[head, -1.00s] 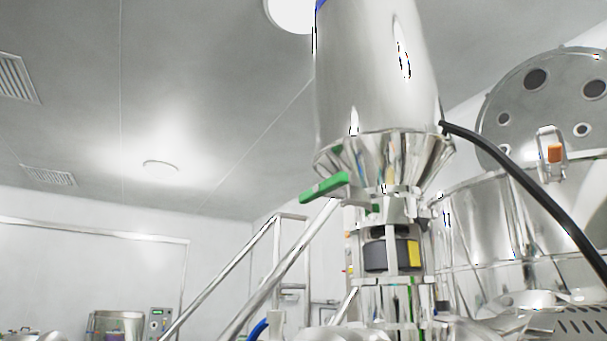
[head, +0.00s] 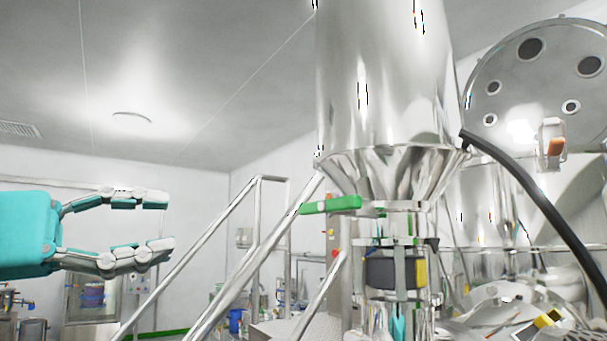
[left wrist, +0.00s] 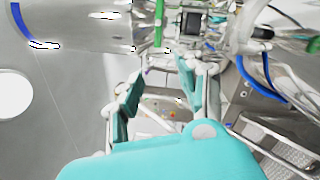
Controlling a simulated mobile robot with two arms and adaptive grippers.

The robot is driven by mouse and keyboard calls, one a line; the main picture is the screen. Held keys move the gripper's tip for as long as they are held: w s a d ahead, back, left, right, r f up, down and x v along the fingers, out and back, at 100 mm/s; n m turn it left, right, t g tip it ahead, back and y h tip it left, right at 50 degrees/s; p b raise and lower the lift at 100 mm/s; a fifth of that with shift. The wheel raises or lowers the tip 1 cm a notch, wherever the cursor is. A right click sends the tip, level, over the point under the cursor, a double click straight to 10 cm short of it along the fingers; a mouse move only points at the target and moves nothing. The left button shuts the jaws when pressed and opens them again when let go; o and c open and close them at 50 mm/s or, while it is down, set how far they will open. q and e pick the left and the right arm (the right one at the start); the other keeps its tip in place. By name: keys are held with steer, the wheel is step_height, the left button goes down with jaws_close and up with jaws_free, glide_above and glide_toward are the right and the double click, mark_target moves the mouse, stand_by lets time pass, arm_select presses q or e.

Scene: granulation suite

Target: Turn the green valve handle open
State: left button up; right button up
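The green valve handle (head: 332,205) sticks out to the left from the valve under the steel hopper's cone (head: 395,170). It lies about level in the head view. My left gripper (head: 160,222) is at the left of the head view, its two fingers spread and empty, pointing right toward the handle. A clear gap shows between the fingertips and the handle. My right gripper is in neither view.
Steel stair railings (head: 225,250) rise in front of the wall, left of the valve. A black hose (head: 530,195) curves down at the right, before a large open round lid (head: 535,80). Below the valve is a dark band with a yellow label (head: 420,273).

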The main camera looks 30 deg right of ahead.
arm_select(q)
steer(key=s+r+m+y, duration=0.1)
steer(key=s+r+m, duration=0.2)
steer(key=s, duration=0.2)
steer(key=p, duration=0.9)
glide_toward(322, 207)
steer(key=shift+m+t, duration=0.3)
steer(key=d, duration=0.7)
steer(key=shift+d+r, duration=0.2)
steer(key=shift+r, duration=0.2)
steer(key=shift+d+f, duration=0.15)
steer(key=shift+d, duration=0.6)
steer(key=shift+c, duration=0.3)
jaws_close()
